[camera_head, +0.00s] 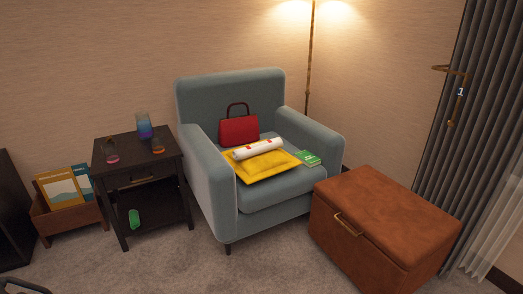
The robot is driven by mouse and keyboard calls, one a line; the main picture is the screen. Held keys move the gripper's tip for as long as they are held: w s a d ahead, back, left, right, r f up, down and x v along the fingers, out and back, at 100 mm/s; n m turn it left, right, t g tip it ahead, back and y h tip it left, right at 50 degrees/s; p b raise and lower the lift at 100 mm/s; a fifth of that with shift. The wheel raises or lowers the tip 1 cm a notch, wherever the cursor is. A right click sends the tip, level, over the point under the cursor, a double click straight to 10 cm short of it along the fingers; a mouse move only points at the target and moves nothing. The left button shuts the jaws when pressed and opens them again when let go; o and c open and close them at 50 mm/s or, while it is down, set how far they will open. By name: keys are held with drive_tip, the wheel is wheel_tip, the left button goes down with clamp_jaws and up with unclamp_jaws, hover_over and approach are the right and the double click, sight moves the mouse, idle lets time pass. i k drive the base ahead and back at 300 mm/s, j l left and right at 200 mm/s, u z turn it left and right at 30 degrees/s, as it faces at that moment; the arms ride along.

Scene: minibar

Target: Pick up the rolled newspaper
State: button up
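The rolled newspaper (258,148) is a white roll with small red marks. It lies slightly tilted across a yellow padded envelope or cushion (262,167) on the seat of a blue-grey armchair (270,199). A red handbag (239,129) stands right behind it against the backrest. A green booklet (308,158) lies to its right on the seat. A dark piece (22,287) is cut off at the bottom left edge; it may be part of my gripper, but I cannot tell. Nothing touches the roll from above.
A dark side table (136,179) left of the chair holds several glasses, with a green item (134,219) on its lower shelf. A wooden rack (77,217) with magazines stands farther left. A brown leather ottoman (395,211) stands front right. Carpet before the chair is free.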

sight(250, 151)
drive_tip(key=i+j, duration=0.25)
drive_tip(key=i, duration=0.3)
drive_tip(key=i+j+z, duration=0.15)
drive_tip(key=i, duration=0.4)
drive_tip(key=i+j, duration=0.35)
drive_tip(key=i, duration=0.2)
drive_tip(key=i+j+z, duration=0.1)
drive_tip(key=i+j, duration=0.2)
drive_tip(key=i, duration=0.25)
